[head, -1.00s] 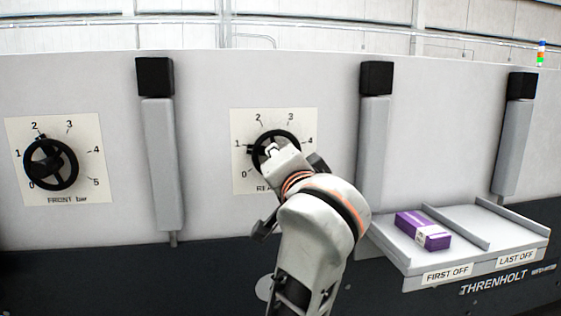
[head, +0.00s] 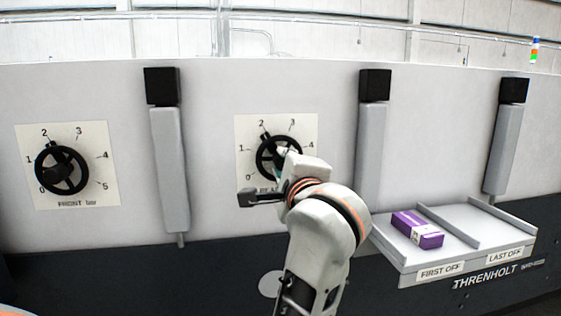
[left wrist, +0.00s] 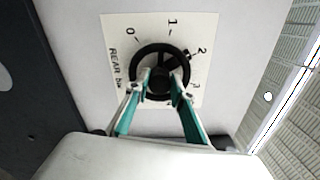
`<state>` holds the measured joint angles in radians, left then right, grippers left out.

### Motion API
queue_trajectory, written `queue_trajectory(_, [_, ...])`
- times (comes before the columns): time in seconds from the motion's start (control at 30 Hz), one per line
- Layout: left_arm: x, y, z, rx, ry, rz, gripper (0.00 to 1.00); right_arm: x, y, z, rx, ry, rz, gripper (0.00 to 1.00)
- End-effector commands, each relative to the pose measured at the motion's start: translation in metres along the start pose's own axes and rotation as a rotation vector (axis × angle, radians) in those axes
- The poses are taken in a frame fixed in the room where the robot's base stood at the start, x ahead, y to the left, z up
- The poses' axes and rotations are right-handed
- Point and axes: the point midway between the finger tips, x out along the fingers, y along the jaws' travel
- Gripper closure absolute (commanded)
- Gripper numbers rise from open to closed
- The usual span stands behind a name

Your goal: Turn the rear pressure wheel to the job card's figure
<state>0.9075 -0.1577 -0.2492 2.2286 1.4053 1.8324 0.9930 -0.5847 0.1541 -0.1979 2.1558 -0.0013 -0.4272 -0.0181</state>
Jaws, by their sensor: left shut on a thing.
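The rear pressure wheel (head: 260,160) is a black handwheel on a white dial plate (head: 306,128) marked REAR. In the head view its pointer stands close to the 2 mark. It also shows in the left wrist view (left wrist: 160,47), where its pointer lies near the 2 too. My left gripper (left wrist: 158,88) is shut on the wheel, one finger on each side of its middle; in the head view the gripper (head: 283,158) covers the wheel's lower right and part of the dial. My right gripper is not in view. I cannot see a job card.
The front wheel (head: 39,165) on its own dial stands at the left, pointer near 2. Grey upright posts with black caps (head: 162,86) flank the dials. A tray (head: 405,262) marked FIRST OFF and LAST OFF juts out at the right, holding a purple carton (head: 416,229).

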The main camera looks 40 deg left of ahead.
Motion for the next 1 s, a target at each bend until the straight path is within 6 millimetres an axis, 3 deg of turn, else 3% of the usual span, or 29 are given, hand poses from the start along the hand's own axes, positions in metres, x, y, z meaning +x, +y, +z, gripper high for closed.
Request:
queue_trajectory(0.3, [-0.0003,-0.0002,-0.0004,0.098,0.001,0.001,0.98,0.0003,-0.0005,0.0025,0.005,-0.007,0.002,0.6])
queue_trajectory(0.77, [-0.0001,0.0008,-0.001,0.113,0.001,0.002,0.98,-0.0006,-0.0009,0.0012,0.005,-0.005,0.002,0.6])
queue_trajectory(0.8, [-0.0001,0.0008,-0.001,0.113,0.002,0.002,0.74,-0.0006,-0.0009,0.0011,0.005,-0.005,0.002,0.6])
queue_trajectory(0.87, [-0.0001,0.0008,-0.0009,0.113,0.001,0.001,0.6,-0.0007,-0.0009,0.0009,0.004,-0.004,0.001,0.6])
queue_trajectory(1.0, [-0.0001,0.0005,-0.0007,0.112,0.001,0.001,0.6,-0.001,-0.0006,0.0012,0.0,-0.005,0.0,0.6])
